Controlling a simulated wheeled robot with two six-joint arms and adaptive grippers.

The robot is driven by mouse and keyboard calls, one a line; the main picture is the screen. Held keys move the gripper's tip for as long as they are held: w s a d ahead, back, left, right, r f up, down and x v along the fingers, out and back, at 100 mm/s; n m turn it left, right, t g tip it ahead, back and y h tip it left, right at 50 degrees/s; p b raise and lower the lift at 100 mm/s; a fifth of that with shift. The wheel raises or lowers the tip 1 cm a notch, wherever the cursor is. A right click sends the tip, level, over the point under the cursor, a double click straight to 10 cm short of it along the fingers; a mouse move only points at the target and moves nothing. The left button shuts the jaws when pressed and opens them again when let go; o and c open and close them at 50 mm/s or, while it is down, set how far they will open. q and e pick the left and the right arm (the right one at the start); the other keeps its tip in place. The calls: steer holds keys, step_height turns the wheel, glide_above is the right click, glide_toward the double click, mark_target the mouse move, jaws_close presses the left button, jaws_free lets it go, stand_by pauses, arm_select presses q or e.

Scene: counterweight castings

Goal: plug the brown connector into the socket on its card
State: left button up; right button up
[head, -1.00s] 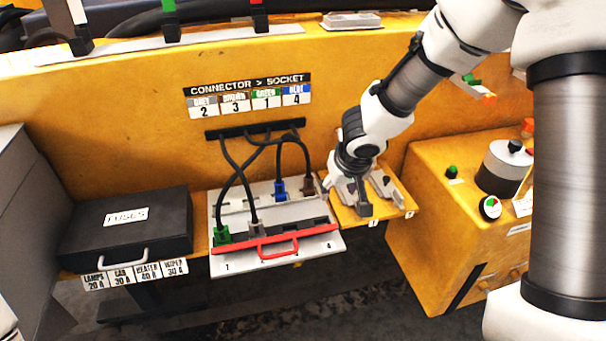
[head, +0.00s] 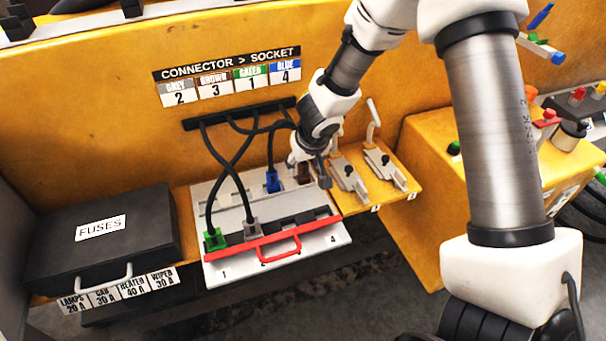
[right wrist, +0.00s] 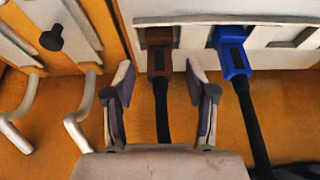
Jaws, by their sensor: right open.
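The brown connector (head: 303,173) sits in the back row of the pale socket panel (head: 281,262), right of the blue connector (head: 272,181). My right gripper (head: 312,170) is at the brown connector and partly hides it. In the right wrist view my open fingers (right wrist: 160,85) stand either side of its cable, just short of the brown connector body (right wrist: 160,52). The card (head: 230,82) reads grey 2, brown 3, green 1, blue 4. In the front row, the green connector (head: 214,238) is at 1 and the grey connector (head: 252,230) at 2; 3 and 4 look empty.
A red bar with a handle (head: 285,248) runs along the panel's front. Two metal toggle clamps (head: 385,170) stand close right of my right gripper. A black fuse case (head: 100,235) is at left. The black cables cross above the panel.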

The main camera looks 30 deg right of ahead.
steer(key=shift+s+r, duration=0.15)
steer(key=shift+s, duration=0.05)
steer(key=shift+c, duration=0.3)
steer(key=c, duration=0.6)
steer(key=shift+a, duration=0.1)
jaws_close()
